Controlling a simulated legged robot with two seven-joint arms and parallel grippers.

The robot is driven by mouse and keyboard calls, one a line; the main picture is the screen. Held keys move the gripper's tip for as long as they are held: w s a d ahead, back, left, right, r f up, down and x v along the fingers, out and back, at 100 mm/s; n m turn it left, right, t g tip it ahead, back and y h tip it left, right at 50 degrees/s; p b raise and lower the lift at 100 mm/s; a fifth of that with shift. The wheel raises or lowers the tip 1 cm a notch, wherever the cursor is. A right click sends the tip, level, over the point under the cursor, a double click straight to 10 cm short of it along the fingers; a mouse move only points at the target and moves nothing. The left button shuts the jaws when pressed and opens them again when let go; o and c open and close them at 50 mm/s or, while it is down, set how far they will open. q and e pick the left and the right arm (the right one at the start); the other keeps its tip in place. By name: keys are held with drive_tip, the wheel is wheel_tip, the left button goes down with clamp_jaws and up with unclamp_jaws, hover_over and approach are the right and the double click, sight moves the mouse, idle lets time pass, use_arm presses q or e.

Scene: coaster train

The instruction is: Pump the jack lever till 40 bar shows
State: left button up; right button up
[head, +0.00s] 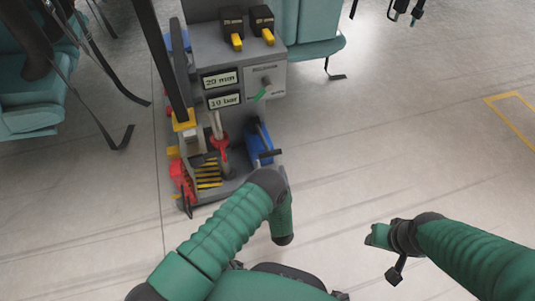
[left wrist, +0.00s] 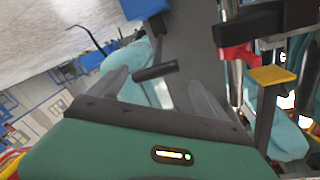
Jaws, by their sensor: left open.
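The grey jack cart (head: 240,118) stands at upper centre in the head view. Its lower display (head: 224,100) seems to read 10 bar; the upper display (head: 220,79) seems to read 20 mm. A black lever grip (head: 270,153) sits by a blue pump body (head: 252,142) on the cart's right side. In the left wrist view, a black bar (left wrist: 155,72), apparently this grip, lies ahead of my open left gripper (left wrist: 158,84), between the lines of its grey fingers, not clamped. The left fingers cannot be made out in the head view. My right arm (head: 450,245) ends at lower right; its jaw state is unclear.
A red jack part with a chrome rod (left wrist: 234,82) is right of my left fingers in the left wrist view. Teal seats (head: 30,90) stand left and behind. The floor (head: 400,130) to the right is clear.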

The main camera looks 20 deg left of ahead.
use_arm(q)
drive_tip(key=b+x, duration=0.3)
drive_tip(key=x, duration=0.5)
drive_tip(key=shift+w+a+f+b, duration=0.1)
drive_tip(key=shift+w+a+b, duration=0.1)
drive_tip(key=shift+w+b, duration=0.15)
drive_tip(key=shift+w, duration=0.15)
drive_tip(key=shift+c, duration=0.5)
